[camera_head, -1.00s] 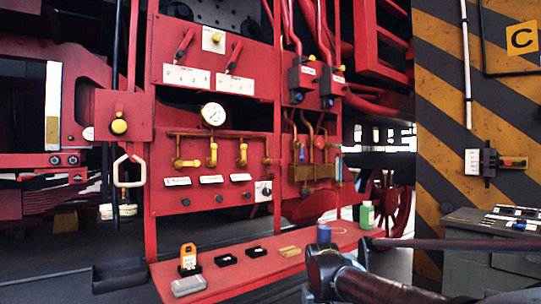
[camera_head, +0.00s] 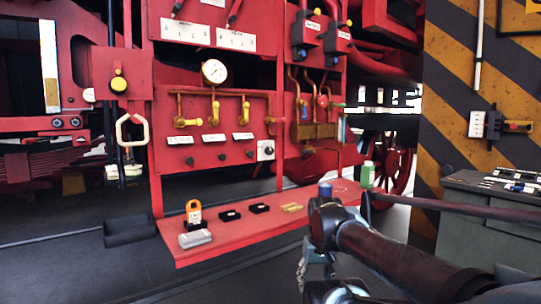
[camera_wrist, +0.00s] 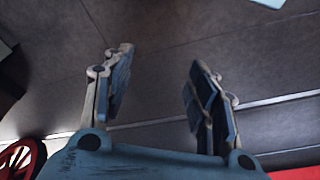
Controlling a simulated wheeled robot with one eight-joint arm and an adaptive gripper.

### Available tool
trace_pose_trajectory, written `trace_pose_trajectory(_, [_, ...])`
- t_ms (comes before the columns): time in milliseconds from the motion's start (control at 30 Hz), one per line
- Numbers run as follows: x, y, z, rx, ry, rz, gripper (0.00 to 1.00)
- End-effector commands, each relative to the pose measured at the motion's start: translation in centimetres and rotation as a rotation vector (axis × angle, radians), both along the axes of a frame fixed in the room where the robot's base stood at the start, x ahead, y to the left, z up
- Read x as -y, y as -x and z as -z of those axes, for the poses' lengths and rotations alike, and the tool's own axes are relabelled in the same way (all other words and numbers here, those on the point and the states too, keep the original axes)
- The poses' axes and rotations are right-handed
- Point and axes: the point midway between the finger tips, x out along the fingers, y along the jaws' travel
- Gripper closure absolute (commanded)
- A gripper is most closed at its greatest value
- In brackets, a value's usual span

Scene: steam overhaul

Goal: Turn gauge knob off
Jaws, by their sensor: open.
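A white round gauge (camera_head: 214,71) sits on the red panel (camera_head: 215,105) above brass pipes. Below it are small dark knobs, one (camera_head: 190,161) under each white label, and a dark knob on a white square plate (camera_head: 265,150) at the panel's lower right. I cannot tell which is the gauge knob, nor read their settings. My gripper is open and empty in the wrist view (camera_wrist: 160,70), over grey floor with no knob between its fingers. In the head view my arm is at the lower right, well away from the panel, with the gripper partly hidden.
A red shelf (camera_head: 235,232) juts out below the panel, holding an orange padlock-like item (camera_head: 194,213), small black boxes, a blue cylinder and a green bottle (camera_head: 367,174). A grey cabinet (camera_head: 490,215) stands right. The floor in front of the shelf is clear.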

Motion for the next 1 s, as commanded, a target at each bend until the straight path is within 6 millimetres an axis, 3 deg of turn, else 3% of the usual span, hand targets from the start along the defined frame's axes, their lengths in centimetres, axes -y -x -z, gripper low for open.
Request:
trace_pose_trajectory(267, [-5.2,-6.9,-4.9,0.068,-0.346,0.251,0.45])
trace_pose_trajectory(400, [-7.5,-11.8,-8.7,0.094,-0.577,0.419,0.45])
trace_pose_trajectory(567, [-8.8,-17.7,-13.7,0.108,-0.846,0.611,0.45])
trace_pose_trajectory(767, [-8.0,-25.3,-20.1,0.099,-1.193,0.843,0.45])
trace_pose_trajectory(1000, [-3.8,-33.4,-27.2,0.043,-1.605,1.084,0.45])
